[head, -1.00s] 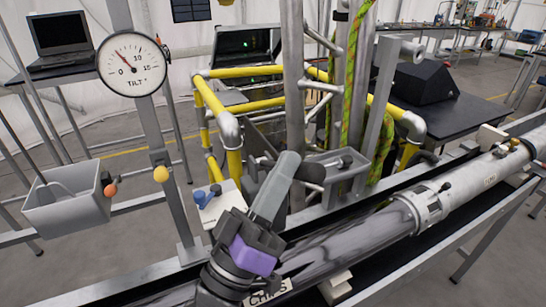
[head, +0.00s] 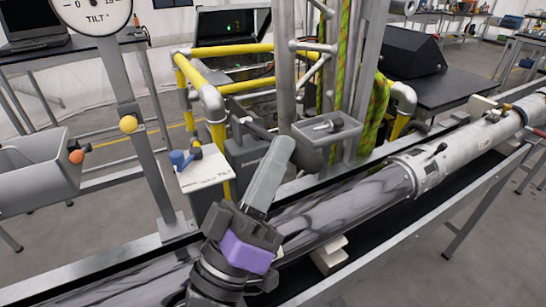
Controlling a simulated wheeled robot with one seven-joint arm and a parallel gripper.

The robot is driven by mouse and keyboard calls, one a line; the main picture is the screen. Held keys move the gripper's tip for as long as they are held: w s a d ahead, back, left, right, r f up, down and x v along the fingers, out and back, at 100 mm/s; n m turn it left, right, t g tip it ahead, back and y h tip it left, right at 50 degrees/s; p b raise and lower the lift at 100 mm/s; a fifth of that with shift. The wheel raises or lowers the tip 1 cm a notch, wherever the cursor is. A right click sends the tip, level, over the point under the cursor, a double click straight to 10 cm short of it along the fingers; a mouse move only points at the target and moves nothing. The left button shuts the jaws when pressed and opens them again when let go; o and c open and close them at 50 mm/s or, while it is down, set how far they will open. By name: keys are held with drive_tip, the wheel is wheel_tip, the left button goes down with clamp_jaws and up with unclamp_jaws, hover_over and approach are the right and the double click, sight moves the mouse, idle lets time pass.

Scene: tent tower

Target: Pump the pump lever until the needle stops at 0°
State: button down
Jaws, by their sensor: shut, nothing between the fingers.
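My gripper (head: 282,145) is shut and empty, its grey fingers pointing up in the lower middle of the head view. Behind its fingertips stands a dark pump body (head: 247,160). A dark lever (head: 258,130) slopes from the pump's top down right to a thick black grip (head: 311,158). The grip appears just right of the fingertips; I cannot tell whether they touch. The round white TILT gauge (head: 95,14) is at the top left, cut by the picture's edge. Its needle cannot be read here.
A blue-handled valve (head: 184,160) sits on a white TILT plate (head: 207,173) left of the pump. A grey tray (head: 327,128) and upright poles stand behind the lever. A long metal tube (head: 340,205) crosses the front. Yellow rails (head: 245,85) stand behind.

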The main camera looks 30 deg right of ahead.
drive_tip(key=shift+s+d+f+b, duration=0.15)
drive_tip(key=shift+f+b, duration=0.45)
drive_tip(key=shift+f, duration=0.25)
drive_tip(key=b+v, duration=0.1)
drive_tip(key=v, duration=0.7)
drive_tip(key=shift+b, duration=0.35)
drive_tip(key=shift+s+r, duration=0.1)
drive_tip(key=shift+r, duration=0.05)
